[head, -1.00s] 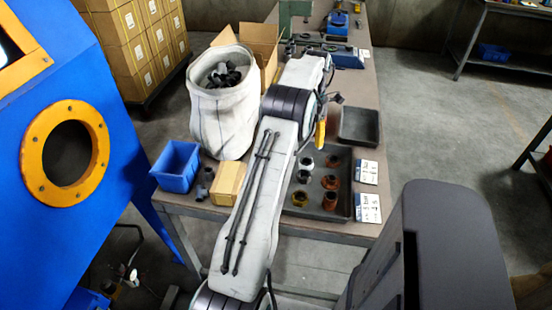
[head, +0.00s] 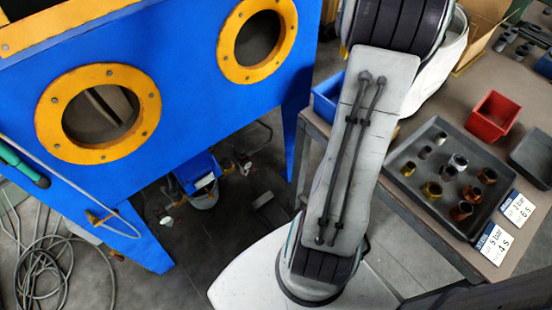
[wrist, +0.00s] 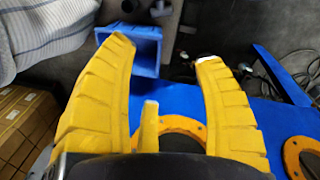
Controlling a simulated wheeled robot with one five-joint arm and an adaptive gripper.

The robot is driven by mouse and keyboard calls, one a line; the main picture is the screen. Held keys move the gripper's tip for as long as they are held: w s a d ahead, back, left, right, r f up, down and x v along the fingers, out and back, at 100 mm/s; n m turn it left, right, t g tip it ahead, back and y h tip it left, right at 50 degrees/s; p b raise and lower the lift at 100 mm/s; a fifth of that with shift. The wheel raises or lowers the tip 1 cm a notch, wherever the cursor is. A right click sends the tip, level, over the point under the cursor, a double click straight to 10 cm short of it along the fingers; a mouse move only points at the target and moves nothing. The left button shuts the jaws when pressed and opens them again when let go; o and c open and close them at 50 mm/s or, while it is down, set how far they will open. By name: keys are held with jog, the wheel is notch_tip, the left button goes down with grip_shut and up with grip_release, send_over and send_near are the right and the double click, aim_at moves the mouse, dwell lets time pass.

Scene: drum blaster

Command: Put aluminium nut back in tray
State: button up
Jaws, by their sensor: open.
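The dark grey tray (head: 408,148) stands on the bench at the right of the head view. It holds several nut-like fittings, some silvery, some brass or copper coloured. A silvery nut (head: 458,162) stands in its middle; I cannot tell which piece is the aluminium one. My gripper (wrist: 162,52) shows in the wrist view with its yellow fingers wide apart and nothing seen between them. Beyond the fingers is a blue bin (wrist: 150,32), with small grey pieces (wrist: 160,9) next to it. A small pale patch at the right fingertip is unclear. My gripper is outside the head view.
A red bin (head: 493,115) stands behind the tray. The blue blasting cabinet (head: 180,50) with orange port rings fills the left. A white sack (wrist: 45,35) stands left in the wrist view.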

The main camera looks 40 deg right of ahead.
jog(key=w+a+r+m, duration=0.1)
jog(key=w+a+r, duration=0.1)
jog(key=a, duration=1.1)
jog(key=s+a+f+m, duration=0.1)
jog(key=s+a, duration=0.2)
jog(key=a, duration=0.3)
jog(key=s+a+f+m+t, duration=0.1)
jog(key=s+a+m, duration=0.1)
jog(key=s+a, duration=0.2)
jog(key=s+a+f+m+t+y, duration=0.1)
jog(key=s+a, duration=0.3)
jog(key=a, duration=0.5)
jog(key=shift+a+f+m, duration=0.3)
jog(key=shift+f, duration=0.25)
jog(key=shift+r+p, duration=0.9)
jog(key=shift+r, duration=0.15)
